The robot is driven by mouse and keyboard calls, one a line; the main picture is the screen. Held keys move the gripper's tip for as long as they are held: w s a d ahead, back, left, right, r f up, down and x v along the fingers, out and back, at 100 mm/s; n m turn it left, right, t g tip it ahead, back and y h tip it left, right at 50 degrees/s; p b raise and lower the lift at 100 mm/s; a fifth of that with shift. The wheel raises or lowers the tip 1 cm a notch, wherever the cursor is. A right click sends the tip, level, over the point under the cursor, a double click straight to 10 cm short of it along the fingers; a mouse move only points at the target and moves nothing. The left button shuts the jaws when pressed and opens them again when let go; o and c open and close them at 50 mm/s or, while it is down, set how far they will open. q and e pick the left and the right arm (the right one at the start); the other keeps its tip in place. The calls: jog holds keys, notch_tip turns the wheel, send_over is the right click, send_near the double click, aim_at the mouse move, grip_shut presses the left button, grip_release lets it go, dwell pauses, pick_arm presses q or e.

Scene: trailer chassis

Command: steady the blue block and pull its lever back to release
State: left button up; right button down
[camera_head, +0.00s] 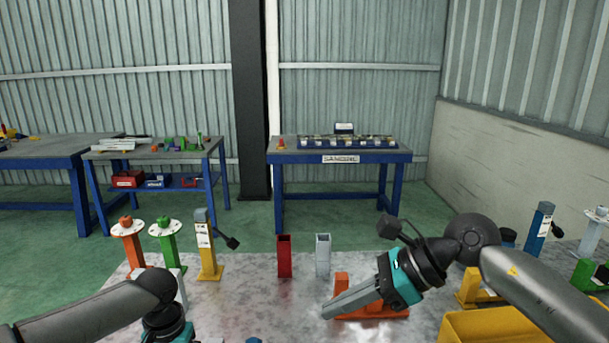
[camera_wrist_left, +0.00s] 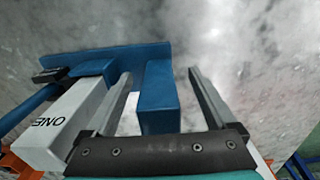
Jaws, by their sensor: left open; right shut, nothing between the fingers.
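In the left wrist view a blue block (camera_wrist_left: 158,98) stands up from a blue base plate (camera_wrist_left: 110,57). My left gripper (camera_wrist_left: 159,75) is open, with one finger on each side of the block; I cannot tell whether they touch it. A dark piece (camera_wrist_left: 50,75) at the left may be part of a lever, but this is unclear. In the head view only a small blue tip (camera_head: 254,340) shows at the bottom edge, and the left fingers are out of frame. My right gripper (camera_head: 328,311) is shut and empty, in front of an orange bracket (camera_head: 342,281).
A light grey block marked ONE (camera_wrist_left: 62,120) is close beside the left finger. Red (camera_head: 284,256) and grey (camera_head: 323,255) sockets stand on the metal surface. A yellow lever post (camera_head: 208,250) is at left, a blue one (camera_head: 538,228) at right. A yellow bin (camera_head: 490,325) is lower right.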

pick_arm(q)
jog(key=shift+r+p, duration=3.65)
jog(key=shift+p, duration=0.4)
jog(key=shift+f, duration=0.1)
jog(key=shift+o, duration=0.8)
notch_tip(320, 180, up, 12)
jog(key=shift+s, duration=0.1)
